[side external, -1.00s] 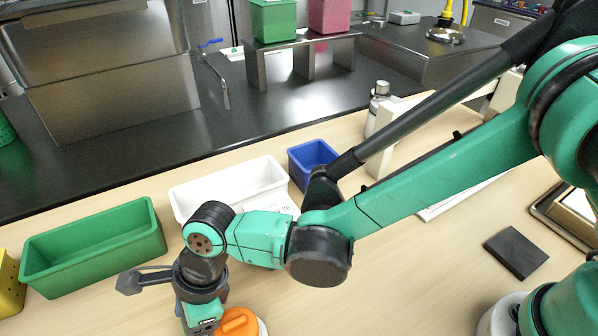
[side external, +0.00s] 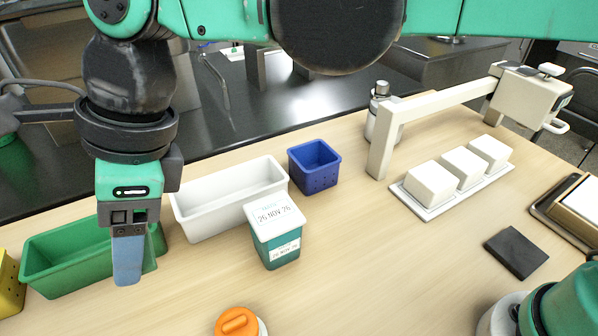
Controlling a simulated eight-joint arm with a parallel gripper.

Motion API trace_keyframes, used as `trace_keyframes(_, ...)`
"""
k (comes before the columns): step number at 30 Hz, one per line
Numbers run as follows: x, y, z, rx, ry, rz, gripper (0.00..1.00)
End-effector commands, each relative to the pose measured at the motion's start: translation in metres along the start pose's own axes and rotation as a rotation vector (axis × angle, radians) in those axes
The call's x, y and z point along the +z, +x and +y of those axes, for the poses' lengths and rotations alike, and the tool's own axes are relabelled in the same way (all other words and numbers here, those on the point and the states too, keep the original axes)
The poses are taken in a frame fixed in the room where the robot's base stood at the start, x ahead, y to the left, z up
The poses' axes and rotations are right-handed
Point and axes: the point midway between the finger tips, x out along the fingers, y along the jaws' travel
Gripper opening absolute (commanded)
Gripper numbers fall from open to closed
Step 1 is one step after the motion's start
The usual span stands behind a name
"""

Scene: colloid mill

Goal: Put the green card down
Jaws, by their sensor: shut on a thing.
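My gripper (side external: 128,255) hangs at the left, pointing down in front of the green bin (side external: 52,256) and above the table. A blue-grey finger shows, and the other finger is hidden behind it. The gripper is shut. A small green patch just right of the finger fits the green card, but it blends with the bin behind, so its outline and tilt are hard to tell. I cannot see it touching the table.
A white bin (side external: 235,204), a blue basket (side external: 316,168) and a teal box with a dated white lid (side external: 275,216) stand right of my gripper. An orange-topped item (side external: 238,322) is at the front. White blocks (side external: 463,168) sit far right, near a dark square (side external: 516,252). The centre-right table is clear.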

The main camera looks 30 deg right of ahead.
Motion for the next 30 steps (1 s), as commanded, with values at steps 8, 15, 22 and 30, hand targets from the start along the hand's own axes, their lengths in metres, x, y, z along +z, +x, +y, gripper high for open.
trace_keyframes(8,0.014,0.016,-0.013,0.0,-0.001,0.0,0.01)
trace_keyframes(15,0.024,0.082,-0.032,-0.001,-0.001,0.0,0.01)
trace_keyframes(22,0.023,0.121,-0.039,-0.001,0.0,-0.001,0.01)
trace_keyframes(30,0.008,0.161,-0.04,-0.001,0.0,-0.001,0.01)
